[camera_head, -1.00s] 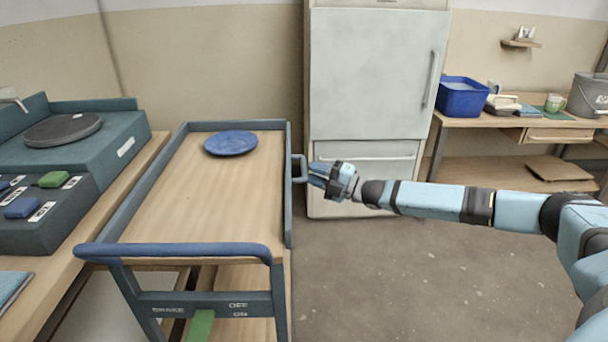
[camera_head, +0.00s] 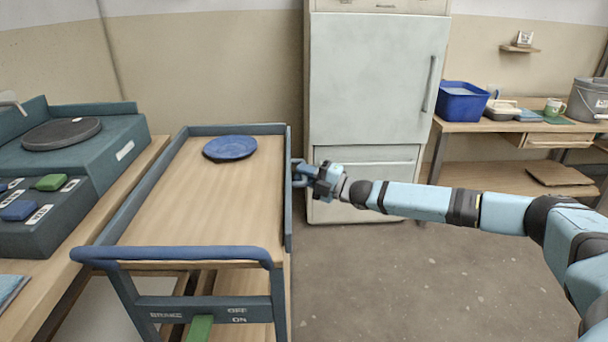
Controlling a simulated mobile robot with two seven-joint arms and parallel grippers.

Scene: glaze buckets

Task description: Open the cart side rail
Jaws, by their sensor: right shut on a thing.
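The cart (camera_head: 195,215) has a wooden top with a dark teal rim and a blue push handle (camera_head: 180,253) at the near end. Its right side rail (camera_head: 289,210) stands upright along the top's right edge. A small handle (camera_head: 297,181) sticks out from the rail's outer face. My right gripper (camera_head: 303,174) reaches in from the right and is shut on this rail handle, its fingers partly hiding it. A blue plate (camera_head: 230,148) lies on the far part of the cart top. My left gripper is not in view.
A bench with a turntable (camera_head: 62,132) stands close along the cart's left. A pale cabinet (camera_head: 375,80) stands behind the gripper. A wooden table with a blue tub (camera_head: 462,101) and a grey bucket (camera_head: 590,100) is at right. The floor (camera_head: 410,280) right of the cart is clear.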

